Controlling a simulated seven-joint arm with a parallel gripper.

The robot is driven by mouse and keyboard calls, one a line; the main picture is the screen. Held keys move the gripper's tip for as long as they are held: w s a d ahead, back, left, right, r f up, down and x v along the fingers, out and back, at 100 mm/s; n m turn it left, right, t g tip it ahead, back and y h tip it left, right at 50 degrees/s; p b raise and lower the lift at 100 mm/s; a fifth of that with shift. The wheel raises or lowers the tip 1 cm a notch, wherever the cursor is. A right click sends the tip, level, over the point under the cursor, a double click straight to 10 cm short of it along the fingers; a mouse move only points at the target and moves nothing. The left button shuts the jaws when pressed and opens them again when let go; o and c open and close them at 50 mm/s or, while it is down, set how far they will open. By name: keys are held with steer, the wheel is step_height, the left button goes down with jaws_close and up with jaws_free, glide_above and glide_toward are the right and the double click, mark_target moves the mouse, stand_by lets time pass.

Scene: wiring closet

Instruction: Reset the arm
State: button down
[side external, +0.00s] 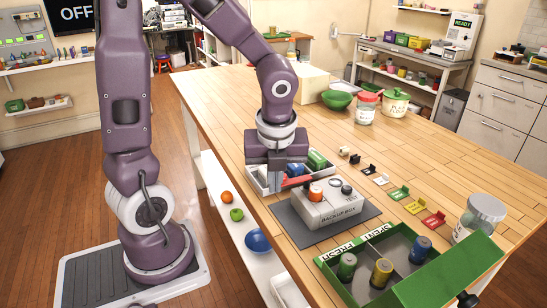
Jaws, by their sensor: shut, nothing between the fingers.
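The gripper is shut with nothing held. The grey backup box (328,208) sits on a dark mat (296,229) and has an orange round part (315,193) on top.
A green box (331,272) marked FRESH and SPENT holds several cylinders at the front. Small coloured clips (399,193) and a glass jar (480,215) lie to the right. The table's far right is clear.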

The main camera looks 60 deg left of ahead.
steer(key=s+v, duration=0.1)
steer(key=v, duration=0.6)
steer(key=s+d+r+n+t+h, duration=0.1)
steer(key=s+n, duration=0.3)
steer(key=n, duration=0.7)
steer(key=s+d+r+n+t+h, duration=0.1)
steer(key=s+d+r+n+t, duration=0.2)
steer(key=n, duration=0.8)
steer(key=shift+s+d+n+h, duration=0.3)
steer(key=shift+s+d, duration=0.5)
steer(key=shift+s, duration=0.1)
